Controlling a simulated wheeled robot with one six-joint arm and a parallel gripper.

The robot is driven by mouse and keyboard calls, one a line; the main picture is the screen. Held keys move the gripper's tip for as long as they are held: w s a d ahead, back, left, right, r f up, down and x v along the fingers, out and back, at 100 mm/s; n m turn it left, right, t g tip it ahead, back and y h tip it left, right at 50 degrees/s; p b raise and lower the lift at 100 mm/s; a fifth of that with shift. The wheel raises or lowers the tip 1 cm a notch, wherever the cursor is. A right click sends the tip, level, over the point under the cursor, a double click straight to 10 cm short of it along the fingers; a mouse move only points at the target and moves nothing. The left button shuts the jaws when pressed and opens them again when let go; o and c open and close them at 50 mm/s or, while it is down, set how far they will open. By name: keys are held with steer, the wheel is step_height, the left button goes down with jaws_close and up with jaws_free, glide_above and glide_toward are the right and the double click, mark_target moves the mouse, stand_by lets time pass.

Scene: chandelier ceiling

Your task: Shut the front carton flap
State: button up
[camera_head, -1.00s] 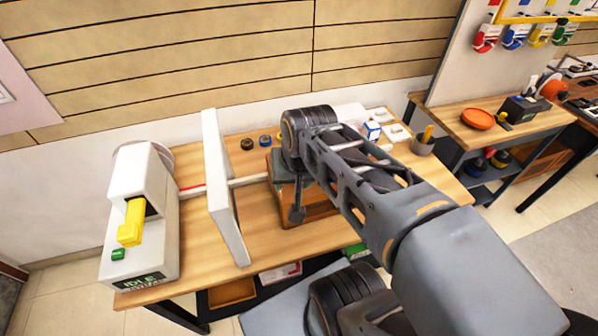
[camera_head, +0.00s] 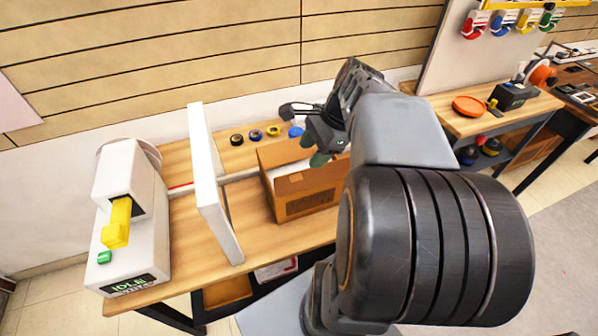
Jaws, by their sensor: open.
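The brown cardboard carton (camera_head: 290,190) stands on the wooden workbench, right of the white upright panel. Its top is at least partly open, and something white shows inside. A brown strip stands along its near edge; I cannot tell whether this is the front flap or the wall. My gripper (camera_head: 308,134) is over the carton's far right part, with its jaws apart and nothing seen between them. One dark finger points left above the carton; a greenish tip is lower, near the opening. I cannot tell whether it touches the carton. My arm hides the carton's right end.
A white upright panel (camera_head: 208,170) stands left of the carton. Beyond it is a white machine (camera_head: 130,225) with a yellow part. Several tape rolls (camera_head: 255,135) lie behind the carton. Bare bench (camera_head: 265,238) lies in front. A second bench with an orange dish (camera_head: 469,106) is at right.

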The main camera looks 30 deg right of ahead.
mark_target(296, 178)
steer(key=x, duration=0.8)
steer(key=shift+f, duration=0.15)
steer(key=shift+c, duration=0.4)
jaws_close()
